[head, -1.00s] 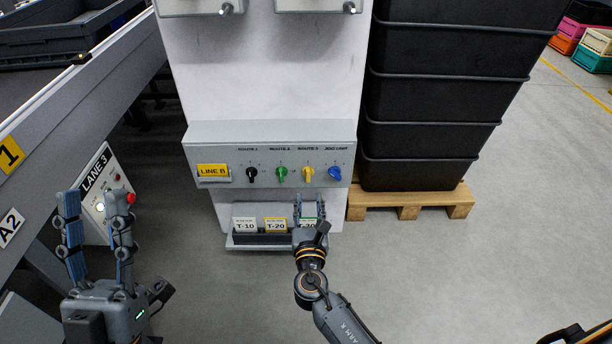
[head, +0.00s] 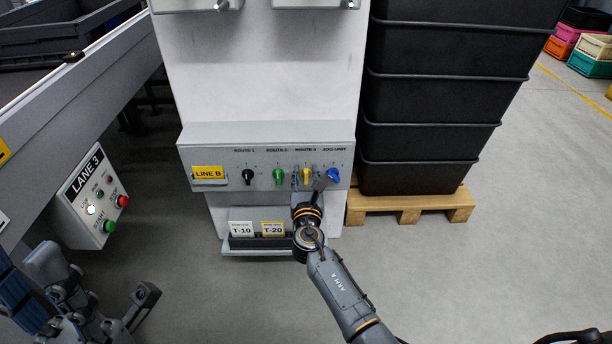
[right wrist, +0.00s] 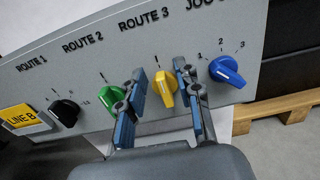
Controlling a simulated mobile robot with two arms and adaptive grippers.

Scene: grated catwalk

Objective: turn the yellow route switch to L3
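The yellow switch (head: 306,174) is the third knob on the grey panel (head: 228,158), between the green and blue knobs. In the right wrist view the yellow knob (right wrist: 165,88) sits under the label ROUTE 3, its ridge running nearly up and down in the picture. Its position numbers are not readable. My right gripper (right wrist: 160,75) is open, one finger on each side of the yellow knob, with gaps visible. In the head view my right gripper (head: 309,184) partly covers the panel below the knob. My left gripper (head: 28,272) is open and empty at the lower left, partly cut off.
The green knob (right wrist: 111,98) is close beside the left finger; the blue knob (right wrist: 226,70) is right of the other finger. A black knob (head: 248,177) is further left. Tags (head: 257,229) stand on a ledge below. Black crates (head: 430,90) stand on a pallet at right.

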